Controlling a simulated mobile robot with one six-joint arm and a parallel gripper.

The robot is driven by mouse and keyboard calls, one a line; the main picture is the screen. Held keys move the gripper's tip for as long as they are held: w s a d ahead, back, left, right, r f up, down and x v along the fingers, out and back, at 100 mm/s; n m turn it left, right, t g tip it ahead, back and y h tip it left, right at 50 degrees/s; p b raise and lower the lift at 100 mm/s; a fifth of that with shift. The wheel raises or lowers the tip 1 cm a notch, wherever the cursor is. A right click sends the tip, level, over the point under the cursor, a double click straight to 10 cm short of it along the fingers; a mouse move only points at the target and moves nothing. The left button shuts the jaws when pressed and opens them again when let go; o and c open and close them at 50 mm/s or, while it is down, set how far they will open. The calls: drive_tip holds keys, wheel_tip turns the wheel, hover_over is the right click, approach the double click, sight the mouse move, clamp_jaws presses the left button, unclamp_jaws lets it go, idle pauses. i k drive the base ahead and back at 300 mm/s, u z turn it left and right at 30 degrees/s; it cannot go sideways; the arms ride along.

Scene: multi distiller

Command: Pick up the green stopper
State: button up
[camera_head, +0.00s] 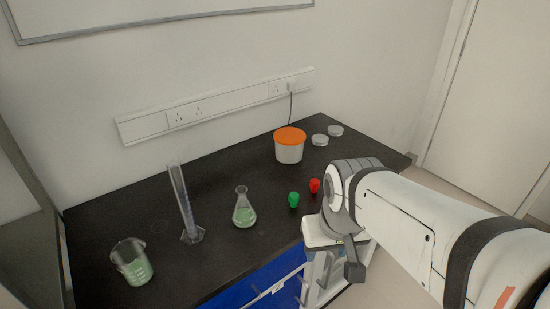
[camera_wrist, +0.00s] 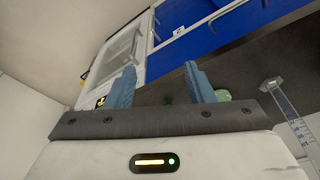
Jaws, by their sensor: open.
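The green stopper (camera_head: 293,200) stands on the black bench near its front edge, just left of a red stopper (camera_head: 314,185). My gripper (camera_wrist: 160,82) shows in the wrist view with its two blue fingers apart and nothing held between them.
A conical flask (camera_head: 244,213) with green liquid stands left of the green stopper. A measuring cylinder (camera_head: 183,205) and a beaker (camera_head: 131,264) are further left. An orange-lidded tub (camera_head: 289,147) and two metal-coloured round dishes (camera_head: 327,135) stand behind. Blue drawers (camera_head: 258,284) are below the front edge.

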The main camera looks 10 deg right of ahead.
sight(294, 198)
drive_tip(key=u, duration=3)
drive_tip(key=k, duration=1.35)
drive_tip(key=z, duration=2.45)
drive_tip(key=i, duration=1)
